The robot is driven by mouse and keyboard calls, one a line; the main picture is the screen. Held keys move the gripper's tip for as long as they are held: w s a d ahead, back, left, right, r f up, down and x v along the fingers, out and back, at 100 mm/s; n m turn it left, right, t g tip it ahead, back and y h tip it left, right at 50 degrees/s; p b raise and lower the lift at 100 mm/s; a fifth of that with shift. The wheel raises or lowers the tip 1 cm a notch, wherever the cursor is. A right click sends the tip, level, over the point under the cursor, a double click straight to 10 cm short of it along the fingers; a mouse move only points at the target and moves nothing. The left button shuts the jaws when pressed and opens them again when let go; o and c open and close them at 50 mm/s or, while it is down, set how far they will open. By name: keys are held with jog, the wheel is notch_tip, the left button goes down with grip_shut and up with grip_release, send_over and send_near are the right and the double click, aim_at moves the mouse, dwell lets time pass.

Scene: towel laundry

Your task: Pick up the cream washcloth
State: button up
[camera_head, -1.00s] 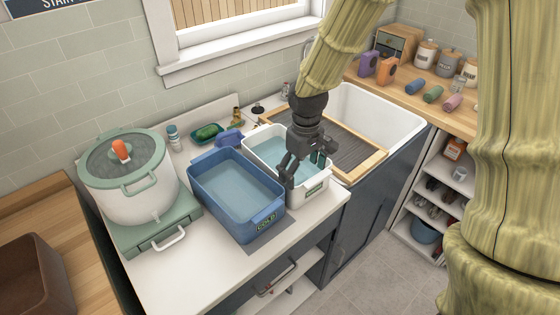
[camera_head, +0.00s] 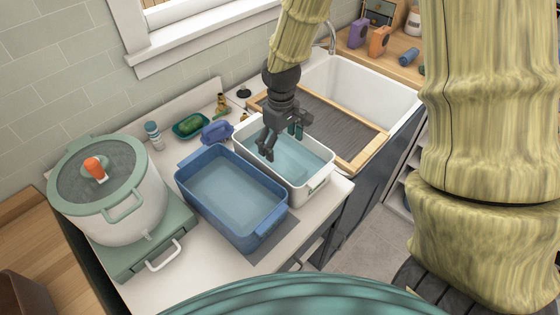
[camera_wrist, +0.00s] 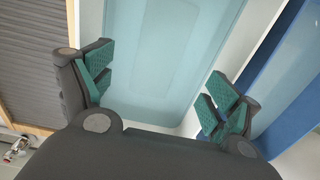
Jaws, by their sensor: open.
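No cream washcloth can be made out in any view. A white basin (camera_head: 316,182) of pale teal water stands on the counter, and it fills the middle of the wrist view (camera_wrist: 256,42). My gripper (camera_head: 281,144) is over this basin, pointing down. In the wrist view its green-padded fingers (camera_wrist: 158,88) are spread wide with nothing between them. The water (camera_wrist: 165,60) between them looks plain, with no cloth showing. A blue basin (camera_head: 222,226) of water stands just left of the white one, and its blue wall shows at the right of the wrist view (camera_wrist: 285,75).
A large white pot (camera_head: 128,213) with a green lid stands at the left. A dark ribbed drainboard (camera_head: 325,122) with a wooden frame and a white sink (camera_head: 378,88) lie to the right. A soap dish (camera_head: 190,124) and small bottles sit behind the basins.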

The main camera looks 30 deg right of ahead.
aim_at(281, 161)
jog(key=shift+w+f, duration=0.1)
jog(key=shift+f, duration=0.45)
jog(key=shift+s+f, duration=0.25)
jog(key=shift+f, duration=0.3)
jog(key=shift+w+d+f+p, duration=0.1)
jog(key=shift+w+f+p, duration=0.05)
jog(key=shift+f+p, duration=0.5)
jog(key=shift+w+d+f+p, duration=0.1)
jog(key=shift+f+p, duration=0.4)
jog(key=shift+f, duration=0.25)
jog(key=shift+f+p, duration=0.35)
jog(key=shift+f, duration=0.95)
jog(key=c, duration=1.2)
